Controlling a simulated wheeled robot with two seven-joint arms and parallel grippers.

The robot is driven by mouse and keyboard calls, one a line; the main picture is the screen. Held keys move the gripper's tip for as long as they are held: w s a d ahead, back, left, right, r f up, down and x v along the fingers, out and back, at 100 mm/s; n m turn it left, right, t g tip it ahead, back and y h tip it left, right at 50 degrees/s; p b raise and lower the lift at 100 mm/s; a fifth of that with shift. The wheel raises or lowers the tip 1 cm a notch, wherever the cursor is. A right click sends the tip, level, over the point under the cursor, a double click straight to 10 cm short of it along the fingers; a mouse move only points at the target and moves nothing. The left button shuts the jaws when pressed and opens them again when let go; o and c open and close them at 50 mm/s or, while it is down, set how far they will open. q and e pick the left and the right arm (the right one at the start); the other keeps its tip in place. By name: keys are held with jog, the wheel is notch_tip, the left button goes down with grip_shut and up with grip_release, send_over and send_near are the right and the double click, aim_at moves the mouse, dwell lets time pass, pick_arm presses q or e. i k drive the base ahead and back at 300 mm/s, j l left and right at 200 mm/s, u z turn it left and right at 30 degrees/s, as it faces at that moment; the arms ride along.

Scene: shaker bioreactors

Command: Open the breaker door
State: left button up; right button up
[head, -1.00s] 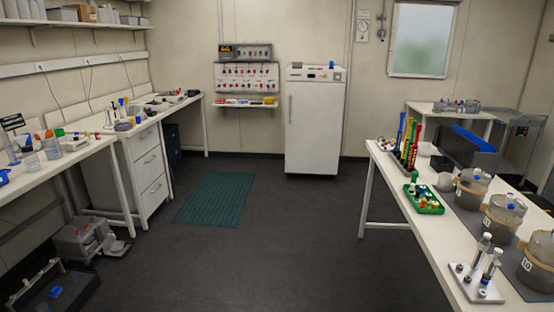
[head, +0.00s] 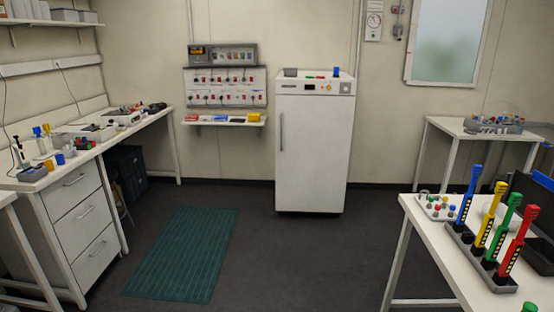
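A grey wall-mounted box (head: 223,55), which looks like the breaker box, is on the back wall left of the white cabinet. It has a dark unit with a small lit display at its left and a row of small devices to the right. I cannot tell its door apart at this distance. Just below it is a pale panel (head: 225,88) with rows of red and dark switches or hooks. Neither of my grippers is in view.
A narrow shelf (head: 224,120) with small coloured items sits under the panel. A tall white cabinet (head: 312,150) stands right of it. Benches line the left (head: 80,150) and right (head: 425,225). The floor between is clear, with a green mat (head: 185,255).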

aim_at(231, 55)
jog(key=i+u, duration=0.1)
jog(key=i, duration=0.45)
jog(key=i+u, duration=0.15)
jog(key=i, duration=0.4)
jog(key=i+u, duration=0.1)
jog(key=i, duration=0.4)
jog(key=i+l+u, duration=0.1)
jog(key=i, duration=0.45)
jog(key=i+l+u, duration=0.15)
jog(key=i, duration=0.35)
jog(key=i+u, duration=0.3)
jog(key=i, duration=2.65)
jog(key=l, duration=0.1)
